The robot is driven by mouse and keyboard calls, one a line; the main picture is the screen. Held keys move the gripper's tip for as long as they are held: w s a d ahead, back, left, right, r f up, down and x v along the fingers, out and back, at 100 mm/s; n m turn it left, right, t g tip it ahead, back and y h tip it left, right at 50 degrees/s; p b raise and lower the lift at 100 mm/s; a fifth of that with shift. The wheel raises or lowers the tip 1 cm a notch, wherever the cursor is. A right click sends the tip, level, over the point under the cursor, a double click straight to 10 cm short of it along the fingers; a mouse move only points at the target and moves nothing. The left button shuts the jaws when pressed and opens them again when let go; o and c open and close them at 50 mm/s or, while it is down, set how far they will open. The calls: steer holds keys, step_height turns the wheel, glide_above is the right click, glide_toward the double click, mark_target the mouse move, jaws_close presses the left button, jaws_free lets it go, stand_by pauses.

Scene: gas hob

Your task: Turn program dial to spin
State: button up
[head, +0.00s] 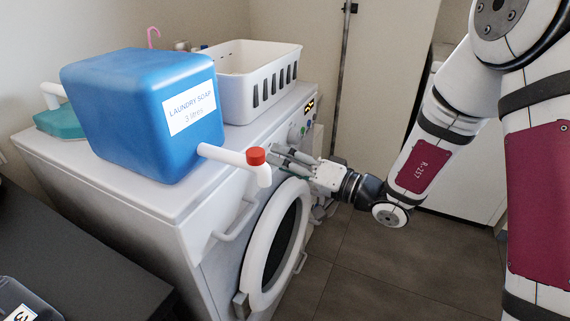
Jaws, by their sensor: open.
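A white washing machine (172,225) stands left of centre with its round door (262,250) facing right. Its control panel is at the upper right of its front, with a lit display (310,105) and a pale round dial (293,134) that I take for the program dial. Its setting is too small to read. My gripper (272,158) is open, its grey fingers reaching left toward the machine's front, below and left of the dial in the picture. I cannot tell whether a finger touches the machine. The red-capped spout partly hides the panel's near part.
A blue laundry soap container (140,110) lies on top, its white spout with red cap (256,156) overhanging the front edge near my gripper. A white basket (255,85) stands behind it. A dark surface (70,260) is at lower left. Grey floor (400,260) right of the machine is clear.

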steer(key=shift+c, duration=0.3)
steer(key=c, duration=1.1)
